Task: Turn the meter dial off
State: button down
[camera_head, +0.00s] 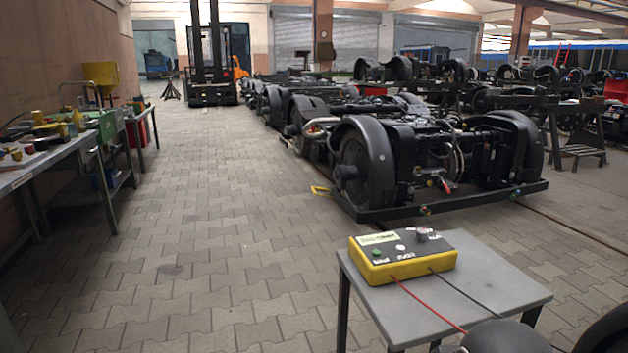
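The meter (402,262) is a yellow box with a dark top panel, sitting on a small grey table at the lower right. Its dial (423,234) is a dark round knob at the back right of the panel. A green button (377,253) and a white round spot (400,248) are also on the panel. The dial's setting is too small to tell. A red lead (425,305) and a black lead (470,299) run from the meter's front toward the bottom right. My gripper does not show; dark rounded parts at the bottom right corner may be my arm.
The small grey table (490,283) has bare top around the meter. A workbench (50,160) with tools lines the left wall. Black bogies (400,160) stand on rails behind the table. A forklift (212,75) is at the back. The paved floor (220,220) is clear at left centre.

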aim_at(422, 234)
jog(key=u, duration=0.05)
jog(key=k, duration=0.5)
jog(key=z, duration=0.65)
jog(key=i, duration=1.15)
jog(key=u, duration=0.7)
